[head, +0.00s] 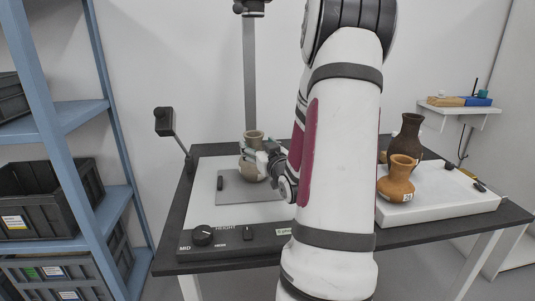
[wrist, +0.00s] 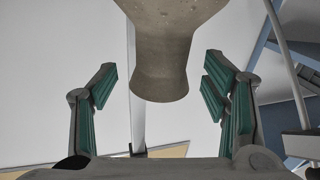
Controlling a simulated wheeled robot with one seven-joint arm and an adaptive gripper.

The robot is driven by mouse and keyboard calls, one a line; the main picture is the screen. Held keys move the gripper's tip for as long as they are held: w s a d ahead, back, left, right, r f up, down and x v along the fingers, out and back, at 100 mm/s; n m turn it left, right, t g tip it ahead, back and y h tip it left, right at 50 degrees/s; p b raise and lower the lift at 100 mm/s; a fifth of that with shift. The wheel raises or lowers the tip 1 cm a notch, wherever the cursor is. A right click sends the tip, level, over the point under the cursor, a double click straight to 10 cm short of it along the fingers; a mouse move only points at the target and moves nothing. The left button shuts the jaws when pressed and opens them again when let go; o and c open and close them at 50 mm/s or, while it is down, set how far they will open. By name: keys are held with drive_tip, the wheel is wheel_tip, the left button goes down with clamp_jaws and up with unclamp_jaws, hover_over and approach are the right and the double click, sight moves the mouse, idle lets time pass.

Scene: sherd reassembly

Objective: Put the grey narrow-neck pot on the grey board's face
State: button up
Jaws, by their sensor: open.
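The grey narrow-neck pot (head: 251,164) is upright, and its base appears to rest on the rear part of the grey board (head: 234,194) in the head view. My gripper (head: 268,160) is at its right side, partly covering it. In the wrist view the pot (wrist: 165,70) reaches between my two green-padded fingers (wrist: 160,92), with a clear gap on each side. The gripper is open and not touching the pot there. My arm hides the area right of the board.
The board lies on a white copy-stand base (head: 207,210) with a dark control strip (head: 222,240) in front and a column (head: 250,75) behind. A lamp arm (head: 179,145) stands at left. An orange jug (head: 396,180) and a dark brown vase (head: 408,137) stand on the white tray (head: 440,204) at right.

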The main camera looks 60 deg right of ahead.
drive_tip(key=p+v, duration=0.7)
drive_tip(key=v, duration=0.1)
drive_tip(key=shift+s+a, duration=0.2)
